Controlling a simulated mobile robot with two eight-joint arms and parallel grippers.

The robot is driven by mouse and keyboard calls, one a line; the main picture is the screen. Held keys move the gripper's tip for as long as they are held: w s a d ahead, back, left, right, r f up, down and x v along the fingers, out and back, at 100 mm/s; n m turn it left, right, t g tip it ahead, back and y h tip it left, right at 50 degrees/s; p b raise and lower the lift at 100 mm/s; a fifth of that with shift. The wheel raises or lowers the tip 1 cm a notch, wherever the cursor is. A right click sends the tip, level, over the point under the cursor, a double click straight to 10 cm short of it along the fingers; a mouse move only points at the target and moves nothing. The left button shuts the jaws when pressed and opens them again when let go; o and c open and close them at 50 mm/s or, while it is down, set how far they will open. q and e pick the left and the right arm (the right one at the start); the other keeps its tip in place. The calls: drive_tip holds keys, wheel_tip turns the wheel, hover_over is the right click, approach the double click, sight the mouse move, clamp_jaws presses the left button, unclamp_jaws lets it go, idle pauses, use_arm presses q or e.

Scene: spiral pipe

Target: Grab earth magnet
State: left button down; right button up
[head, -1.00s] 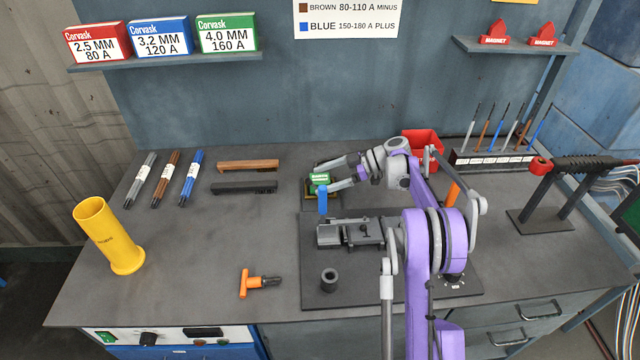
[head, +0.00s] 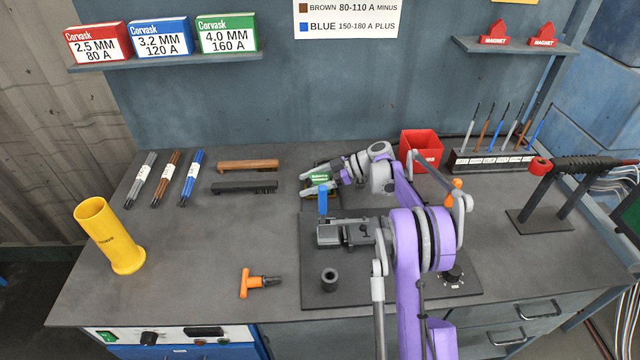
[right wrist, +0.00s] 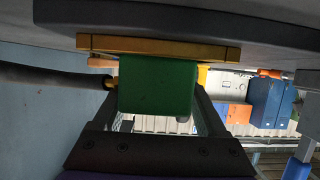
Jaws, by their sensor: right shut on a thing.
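The earth magnet appears to be the green block (head: 320,177) with a small pale label, on a yellow base at the back middle of the bench. In the right wrist view the green block (right wrist: 158,84) fills the space between the fingers, under a yellow plate (right wrist: 158,47). A dark cable (right wrist: 55,78) with a brass end meets it from the left. My right gripper (head: 308,182) reaches in from the right with a finger on each side and is shut on the green block. Its fingers also show in the right wrist view (right wrist: 160,105). My left gripper is not in view.
A blue upright piece (head: 323,201) stands just in front of the block. A vise-like fixture (head: 345,233) sits on a dark plate (head: 315,290). A red bin (head: 421,150) stands behind my arm. Red magnets (head: 495,35) are on the right shelf.

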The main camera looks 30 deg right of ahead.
clamp_jaws()
drive_tip(key=shift+r, duration=0.15)
